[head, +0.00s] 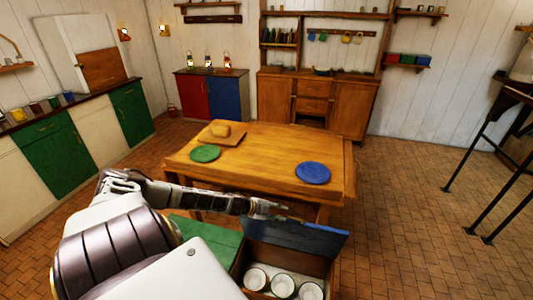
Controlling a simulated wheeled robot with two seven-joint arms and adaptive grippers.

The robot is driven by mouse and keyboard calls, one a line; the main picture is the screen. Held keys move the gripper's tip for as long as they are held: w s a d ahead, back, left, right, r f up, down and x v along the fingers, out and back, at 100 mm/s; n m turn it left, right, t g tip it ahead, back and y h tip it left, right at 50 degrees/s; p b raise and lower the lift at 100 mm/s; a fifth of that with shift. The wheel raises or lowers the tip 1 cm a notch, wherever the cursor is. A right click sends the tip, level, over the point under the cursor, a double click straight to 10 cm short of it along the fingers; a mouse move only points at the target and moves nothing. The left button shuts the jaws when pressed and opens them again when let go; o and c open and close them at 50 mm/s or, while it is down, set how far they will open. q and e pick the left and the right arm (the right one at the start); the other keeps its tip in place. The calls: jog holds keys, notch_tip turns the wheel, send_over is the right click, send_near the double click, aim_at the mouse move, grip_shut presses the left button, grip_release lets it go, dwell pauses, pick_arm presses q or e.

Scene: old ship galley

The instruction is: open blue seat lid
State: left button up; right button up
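The blue seat lid (300,236) stands raised and tilted up at the back of an open wooden seat box (288,261) at the bottom of the head view. Three round white-topped items sit inside the box. My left gripper (278,211) is at the upper left edge of the blue lid; I cannot tell whether it touches it. Its fingers are small and seen side-on, so their opening is unclear. My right gripper is not in view.
A green seat lid (208,237) lies flat left of the open box, partly behind my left arm.

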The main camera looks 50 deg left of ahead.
pick_arm(q)
jog(key=shift+v, duration=2.35)
jog(key=shift+s+a+r, duration=0.2)
jog(key=shift+s+r, duration=0.1)
jog(key=shift+s, duration=0.2)
jog(key=shift+s+a+r, duration=0.1)
jog(key=shift+s+r, duration=0.2)
jog(key=shift+r, duration=0.05)
